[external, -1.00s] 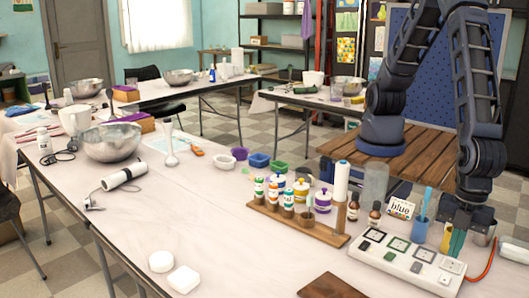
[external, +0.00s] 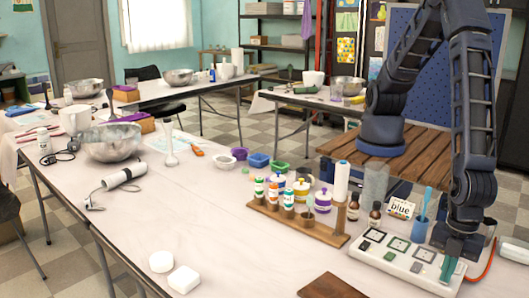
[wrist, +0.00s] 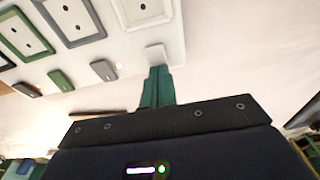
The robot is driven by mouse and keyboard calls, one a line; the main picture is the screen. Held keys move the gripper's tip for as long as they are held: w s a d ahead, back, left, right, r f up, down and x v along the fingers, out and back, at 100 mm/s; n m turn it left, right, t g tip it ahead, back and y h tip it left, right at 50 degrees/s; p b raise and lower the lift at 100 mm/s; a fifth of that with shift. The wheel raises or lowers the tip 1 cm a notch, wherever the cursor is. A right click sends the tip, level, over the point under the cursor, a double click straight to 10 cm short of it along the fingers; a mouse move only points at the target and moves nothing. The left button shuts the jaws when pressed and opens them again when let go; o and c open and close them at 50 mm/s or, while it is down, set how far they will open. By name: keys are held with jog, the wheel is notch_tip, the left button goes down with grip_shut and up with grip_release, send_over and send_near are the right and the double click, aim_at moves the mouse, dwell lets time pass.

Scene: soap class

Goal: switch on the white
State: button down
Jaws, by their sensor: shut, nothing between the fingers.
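A white switch panel (external: 385,262) lies on the front table, with sockets framed in different colours and a row of small switches. In the wrist view the white switch (wrist: 156,51) sits at the right end of the row, below the white-framed socket (wrist: 146,9). The grey switch (wrist: 104,70), green switch (wrist: 61,81) and black switch (wrist: 27,90) are to its left. My gripper (external: 450,267) is shut and empty, pointing down over the panel's right end. In the wrist view its green fingertips (wrist: 158,70) are right beside the white switch; I cannot tell whether they touch.
A wooden rack (external: 310,230) of bottles is to the left. A brown board (external: 331,286) lies in front. A red cable (external: 487,264) runs at the right.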

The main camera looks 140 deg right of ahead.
jog(key=shift+s, duration=0.15)
jog(key=shift+s+r, duration=0.1)
jog(key=shift+s, duration=0.55)
notch_tip(320, 180, up, 14)
jog(key=w, duration=0.1)
jog(key=shift+w, duration=0.4)
dwell(0.3)
